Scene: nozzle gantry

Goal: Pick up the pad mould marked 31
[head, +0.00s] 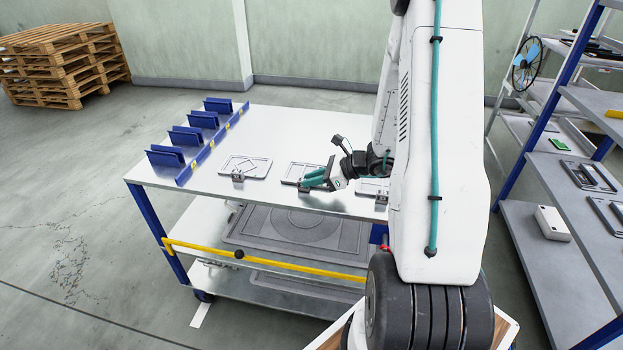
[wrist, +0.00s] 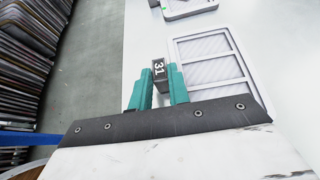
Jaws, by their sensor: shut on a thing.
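The pad mould marked 31 is a grey framed plate (wrist: 214,62) with ribbed panels, and its dark grip block (wrist: 159,67) bears a white 31. In the head view this mould (head: 295,170) is the middle one on the white table, partly hidden by my gripper. My gripper (head: 306,183) has teal fingers and is at the mould's near edge. In the wrist view my gripper (wrist: 158,78) is shut on the grip block, one finger on each side. The mould looks flat at table level; I cannot tell whether it is clear of the top.
Another mould (head: 248,166) lies to the left and one (head: 371,187) to the right, partly behind my arm. Blue upright holders (head: 188,135) line the table's left edge. A yellow bar (head: 270,262) crosses the table's front. Shelving (head: 560,190) stands at the right.

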